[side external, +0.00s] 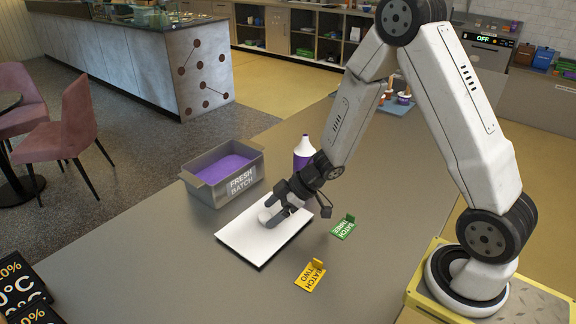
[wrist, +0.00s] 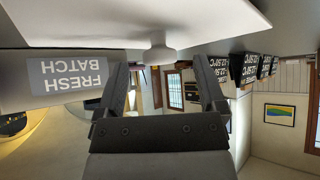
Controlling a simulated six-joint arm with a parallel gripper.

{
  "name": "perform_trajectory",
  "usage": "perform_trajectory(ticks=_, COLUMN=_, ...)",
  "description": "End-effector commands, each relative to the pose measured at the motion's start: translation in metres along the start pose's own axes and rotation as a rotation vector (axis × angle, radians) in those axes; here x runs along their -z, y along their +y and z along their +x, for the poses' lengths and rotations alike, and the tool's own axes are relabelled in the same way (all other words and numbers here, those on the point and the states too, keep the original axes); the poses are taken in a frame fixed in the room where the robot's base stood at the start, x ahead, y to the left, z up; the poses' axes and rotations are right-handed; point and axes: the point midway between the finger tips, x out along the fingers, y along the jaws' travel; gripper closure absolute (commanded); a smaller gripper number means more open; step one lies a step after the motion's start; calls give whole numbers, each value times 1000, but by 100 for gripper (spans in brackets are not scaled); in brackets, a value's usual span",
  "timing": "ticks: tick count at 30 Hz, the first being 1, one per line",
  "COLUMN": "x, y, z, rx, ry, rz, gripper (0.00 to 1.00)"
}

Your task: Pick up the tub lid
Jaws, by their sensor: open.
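The tub lid (side external: 253,244) is a flat white rectangle with a dark lower edge, lying level at the grey counter's surface. Its pale round knob (wrist: 157,54) shows in the wrist view, where the scene appears upside down. My gripper (side external: 274,206) is low over the lid's far part, beside the knob. In the wrist view my gripper (wrist: 162,67) has its two dark fingers wide apart, with the knob in line with the gap between them. Nothing is gripped. I cannot tell whether the fingertips reach around the knob. What lies under the lid is hidden.
A grey box marked FRESH BATCH (side external: 242,182) with purple contents stands behind the lid. A purple bottle with a white top (side external: 303,154) stands close behind my wrist. A green tag (side external: 343,228) and a yellow tag (side external: 311,276) stand to the right.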

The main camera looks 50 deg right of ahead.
Motion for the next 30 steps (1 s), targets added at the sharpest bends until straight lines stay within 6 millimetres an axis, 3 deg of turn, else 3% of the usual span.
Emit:
perform_trajectory(ticks=9, x=0, y=0, z=27, rx=-1, ry=-1, rz=-1, gripper=11)
perform_trajectory(ticks=26, x=0, y=0, z=29, rx=-2, ry=-1, rz=-1, gripper=11)
perform_trajectory(ticks=30, x=0, y=0, z=29, rx=-2, ry=-1, rz=-1, gripper=52)
